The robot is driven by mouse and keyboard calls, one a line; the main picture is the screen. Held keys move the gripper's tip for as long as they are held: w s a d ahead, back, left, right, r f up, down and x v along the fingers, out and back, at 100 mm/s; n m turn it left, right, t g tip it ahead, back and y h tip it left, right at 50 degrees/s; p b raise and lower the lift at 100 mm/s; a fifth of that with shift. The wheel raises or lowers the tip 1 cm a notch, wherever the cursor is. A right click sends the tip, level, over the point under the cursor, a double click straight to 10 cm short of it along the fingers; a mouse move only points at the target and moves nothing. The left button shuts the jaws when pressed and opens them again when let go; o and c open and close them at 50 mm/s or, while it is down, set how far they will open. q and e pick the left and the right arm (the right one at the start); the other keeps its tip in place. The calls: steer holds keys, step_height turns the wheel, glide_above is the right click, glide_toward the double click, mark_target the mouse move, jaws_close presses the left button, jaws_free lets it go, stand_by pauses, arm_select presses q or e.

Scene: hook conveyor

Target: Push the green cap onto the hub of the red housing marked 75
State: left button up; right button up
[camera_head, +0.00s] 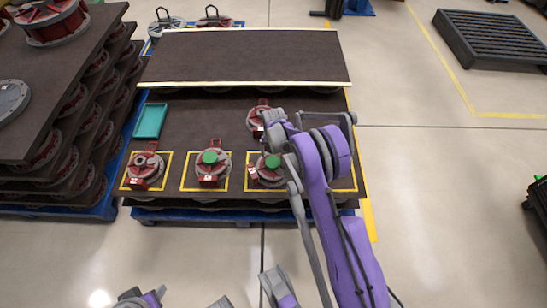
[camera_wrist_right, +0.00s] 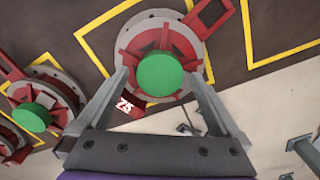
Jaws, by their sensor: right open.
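The red housing marked 75 (camera_wrist_right: 190,45) has a grey round base and sits in a yellow-outlined square. It is also the right capped housing in the head view (camera_head: 258,178). A green cap (camera_wrist_right: 160,74) covers its middle in the right wrist view and also shows in the head view (camera_head: 272,161). The cap hides the hub, so I cannot tell how far down it sits. My right gripper (camera_wrist_right: 156,78) is open above the housing, with one finger on each side of the cap. Grey and purple parts at the head view's bottom edge may include my left gripper; its jaws are unclear.
A second capped housing (camera_head: 212,172) stands to the left, then one without a green cap (camera_head: 146,172). Another red housing (camera_head: 256,116) sits behind, near my right arm. A teal tray (camera_head: 150,120) lies at the back left. A raised dark board (camera_head: 245,55) spans the far side.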

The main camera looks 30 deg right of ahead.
steer(key=s+a+r+m+t+p, duration=0.1)
steer(key=s+a+r+m, duration=0.2)
steer(key=r, duration=0.7)
steer(key=s+a+r+m+p, duration=0.1)
steer(key=s+a+r+m, duration=0.1)
steer(key=r, duration=0.8)
steer(key=s+a+r+m+t, duration=0.1)
steer(key=s+a+r+m, duration=0.3)
steer(key=s+m, duration=0.3)
steer(key=s+a+r+m+t, duration=0.1)
steer(key=s+a+r+m, duration=0.35)
steer(key=s, duration=0.45)
steer(key=s+a+f+m+t, duration=0.1)
steer(key=s+a+f+m, duration=0.1)
steer(key=s+m, duration=0.65)
arm_select(q)
step_height(320, 180, up, 22)
steer(key=w+t+p, duration=0.1)
steer(key=p, duration=1.6)
steer(key=shift+w+r+p, duration=0.2)
steer(key=shift+w+p, duration=0.1)
arm_select(e)
step_height(320, 180, up, 19)
steer(key=n+t, duration=0.1)
steer(key=shift+w, duration=0.25)
arm_select(q)
steer(key=shift+s, duration=0.1)
arm_select(e)
steer(key=shift+s+d+r, duration=0.1)
